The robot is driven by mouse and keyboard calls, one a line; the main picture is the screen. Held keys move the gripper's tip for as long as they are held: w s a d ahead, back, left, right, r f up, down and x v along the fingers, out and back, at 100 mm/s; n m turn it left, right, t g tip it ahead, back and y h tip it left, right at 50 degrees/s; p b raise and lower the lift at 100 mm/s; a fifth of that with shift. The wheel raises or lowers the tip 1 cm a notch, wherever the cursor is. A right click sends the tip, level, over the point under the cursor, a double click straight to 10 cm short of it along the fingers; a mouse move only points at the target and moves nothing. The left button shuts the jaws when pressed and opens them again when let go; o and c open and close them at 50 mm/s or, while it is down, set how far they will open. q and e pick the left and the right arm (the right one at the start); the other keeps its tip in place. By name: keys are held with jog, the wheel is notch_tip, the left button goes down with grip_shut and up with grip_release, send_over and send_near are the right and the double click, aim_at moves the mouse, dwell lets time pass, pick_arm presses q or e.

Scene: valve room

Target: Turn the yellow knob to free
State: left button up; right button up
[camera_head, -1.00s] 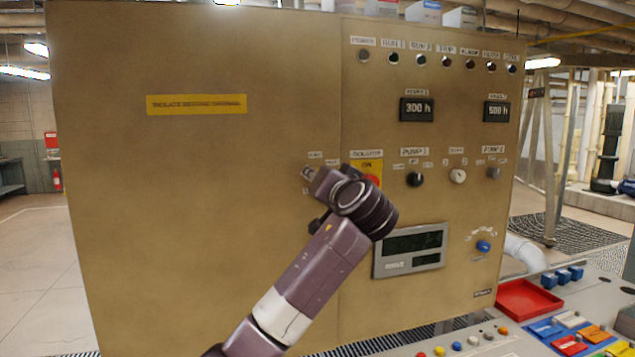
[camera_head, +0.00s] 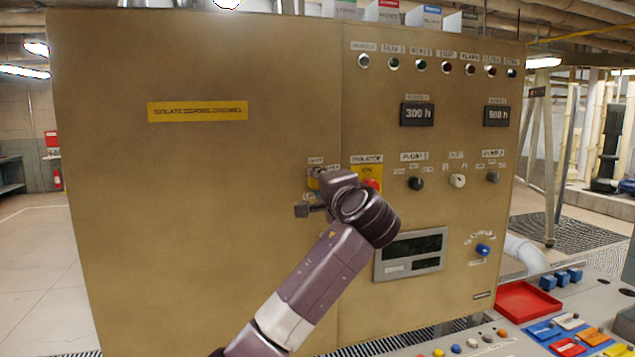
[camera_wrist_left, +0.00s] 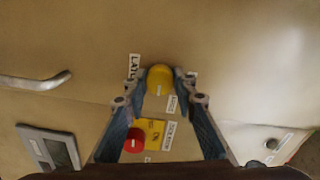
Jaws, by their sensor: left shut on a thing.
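The yellow knob (camera_wrist_left: 160,80) sits between the two fingertips of my left gripper (camera_wrist_left: 159,85) in the left wrist view, and the gripper is shut on it. A label reading roughly "LATCH" is left of the knob; other small labels are right of and below it, too small to read surely. In the head view my left gripper (camera_head: 318,192) is at the cabinet front, left of the isolator. My wrist hides most of the knob there; only a sliver of yellow shows. The knob's pointing direction cannot be told. My right gripper is not in view.
The red isolator switch (camera_wrist_left: 134,140) on its yellow plate is close by the left fingers. A metal handle (camera_wrist_left: 35,82) and a grey display panel (camera_head: 410,254) are on the cabinet (camera_head: 200,220). A red tray (camera_head: 528,301) and a button desk are at the lower right.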

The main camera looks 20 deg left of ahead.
pick_arm(q)
jog(key=shift+m, duration=0.4)
jog(key=o, duration=1.2)
jog(key=shift+d, duration=0.1)
jog(key=shift+c, duration=0.2)
jog(key=shift+s, duration=0.1)
jog(key=v, duration=1.1)
jog(key=shift+s+d, duration=0.25)
jog(key=shift+s, duration=0.05)
